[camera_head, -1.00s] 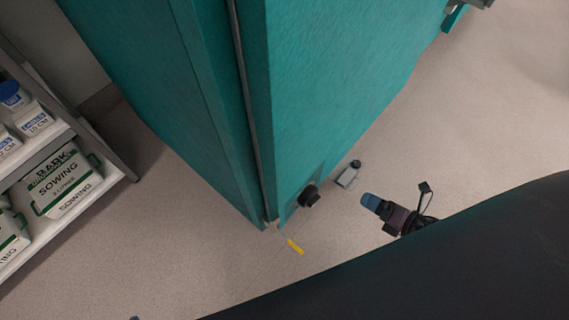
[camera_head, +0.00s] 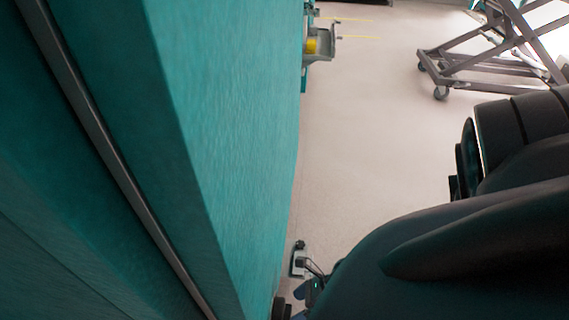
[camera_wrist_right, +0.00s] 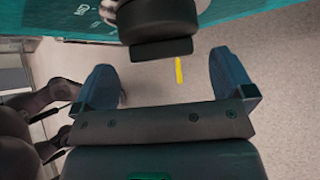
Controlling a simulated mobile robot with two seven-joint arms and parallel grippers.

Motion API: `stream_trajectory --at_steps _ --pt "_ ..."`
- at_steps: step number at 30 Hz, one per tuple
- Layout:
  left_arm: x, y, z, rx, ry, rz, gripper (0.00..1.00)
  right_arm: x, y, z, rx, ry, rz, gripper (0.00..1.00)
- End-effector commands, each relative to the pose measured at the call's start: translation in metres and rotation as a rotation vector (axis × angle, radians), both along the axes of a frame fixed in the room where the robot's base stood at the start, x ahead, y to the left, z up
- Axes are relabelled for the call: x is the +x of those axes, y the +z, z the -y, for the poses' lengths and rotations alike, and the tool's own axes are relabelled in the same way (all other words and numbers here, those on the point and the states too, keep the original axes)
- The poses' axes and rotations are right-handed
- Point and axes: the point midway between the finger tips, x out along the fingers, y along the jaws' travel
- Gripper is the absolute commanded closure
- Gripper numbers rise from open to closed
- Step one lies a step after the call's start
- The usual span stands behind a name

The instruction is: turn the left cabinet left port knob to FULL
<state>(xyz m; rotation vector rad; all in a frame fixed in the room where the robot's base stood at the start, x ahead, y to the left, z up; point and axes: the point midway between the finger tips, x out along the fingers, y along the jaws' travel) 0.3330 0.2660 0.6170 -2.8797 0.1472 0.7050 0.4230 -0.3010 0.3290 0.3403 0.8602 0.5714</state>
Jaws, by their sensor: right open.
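The teal cabinet (camera_head: 215,130) fills the left of the head view, seen steeply from above. A black knob (camera_head: 279,308) sticks out of its face at the bottom edge of that view. In the right wrist view the black knob (camera_wrist_right: 158,25) is large at the top centre, and its setting cannot be read. My right gripper (camera_wrist_right: 165,82) is open and empty, its blue fingers wide apart, with the knob just ahead of and between them, apparently not touching. In the head view my right gripper is mostly hidden by my arm. My left gripper is not in view.
A small grey plate with a black part (camera_head: 298,262) sits beside the cabinet face. A bracket with a yellow item (camera_head: 318,45) juts out farther along. A wheeled metal cart (camera_head: 490,60) stands at upper right. The floor (camera_head: 370,150) between is clear. A yellow strip (camera_wrist_right: 179,70) lies on the floor.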

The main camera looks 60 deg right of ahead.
Motion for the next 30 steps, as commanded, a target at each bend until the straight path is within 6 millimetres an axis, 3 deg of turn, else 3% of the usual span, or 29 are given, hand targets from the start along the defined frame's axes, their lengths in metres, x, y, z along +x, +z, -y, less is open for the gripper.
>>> stream_trajectory --at_steps 9,21,28,30 --pt "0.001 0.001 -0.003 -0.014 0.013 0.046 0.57 0.019 -0.025 -0.023 0.000 -0.001 -0.003 0.00" --pt "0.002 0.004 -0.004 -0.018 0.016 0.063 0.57 0.023 -0.027 -0.026 0.000 -0.002 0.000 0.00" --pt "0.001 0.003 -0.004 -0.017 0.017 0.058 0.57 0.023 -0.027 -0.026 0.000 -0.002 0.000 0.34" --pt "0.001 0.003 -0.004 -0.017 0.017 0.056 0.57 0.023 -0.027 -0.026 0.001 -0.001 -0.001 0.34"
